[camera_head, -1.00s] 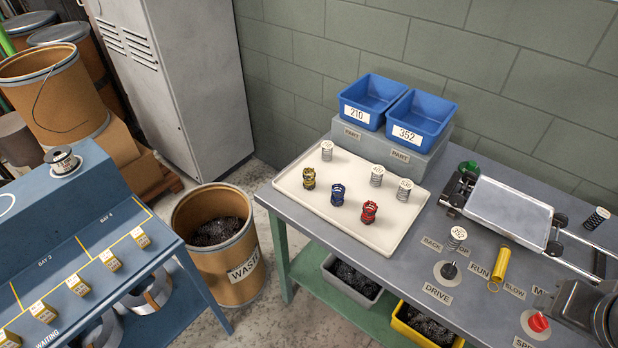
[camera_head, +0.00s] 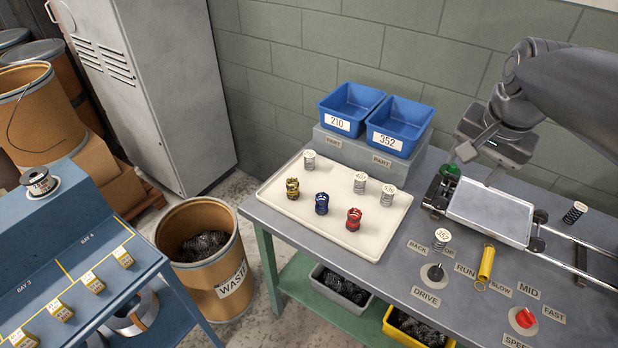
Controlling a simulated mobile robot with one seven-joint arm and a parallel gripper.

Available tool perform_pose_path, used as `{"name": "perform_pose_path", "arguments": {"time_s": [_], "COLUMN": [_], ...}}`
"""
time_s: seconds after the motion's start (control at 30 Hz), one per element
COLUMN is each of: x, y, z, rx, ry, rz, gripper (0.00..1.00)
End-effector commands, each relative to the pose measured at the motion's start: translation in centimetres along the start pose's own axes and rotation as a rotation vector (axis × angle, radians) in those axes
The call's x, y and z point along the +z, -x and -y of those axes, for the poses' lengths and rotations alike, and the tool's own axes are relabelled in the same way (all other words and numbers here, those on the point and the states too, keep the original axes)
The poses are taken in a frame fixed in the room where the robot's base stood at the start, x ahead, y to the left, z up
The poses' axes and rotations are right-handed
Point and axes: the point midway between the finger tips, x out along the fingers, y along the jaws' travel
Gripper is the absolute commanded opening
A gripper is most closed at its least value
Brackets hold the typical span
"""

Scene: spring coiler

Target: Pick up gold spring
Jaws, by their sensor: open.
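The gold spring (camera_head: 292,188) stands upright at the left of the cream tray (camera_head: 382,244), with dark marks on its coils. A blue spring (camera_head: 322,204) and a red spring (camera_head: 354,219) stand to its right in a slanting row. My gripper (camera_head: 474,164) hangs at the right over the back of the bench, by the metal plate and the green knob. It is open and looks empty, well to the right of the gold spring and apart from it. Nothing hides the gold spring.
Pale-topped springs (camera_head: 360,182) stand along the tray's back. Blue bins (camera_head: 350,108) sit on a grey block behind the tray. A metal plate on rails (camera_head: 492,214), a yellow cylinder (camera_head: 486,263) and a red knob (camera_head: 525,317) are at right. A waste drum (camera_head: 208,270) stands left.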

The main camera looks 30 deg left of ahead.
Motion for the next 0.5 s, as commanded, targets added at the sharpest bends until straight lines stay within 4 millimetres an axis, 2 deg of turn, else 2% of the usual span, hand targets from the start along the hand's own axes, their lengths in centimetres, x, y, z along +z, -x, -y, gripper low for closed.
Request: {"name": "perform_pose_path", "arguments": {"time_s": [0.03, 0.27, 0.37, 0.5], "x": [-0.7, -2.2, -2.0, -0.8], "y": [-1.0, -5.3, -7.6, -11.2], "z": [2.2, 11.4, 15.6, 21.5], "rx": [0.001, 0.018, 0.031, 0.056], "ry": [0.000, -0.036, -0.049, -0.067], "rz": [0.020, 0.095, 0.124, 0.161], "gripper": [0.57, 0.57, 0.57, 0.57]}}
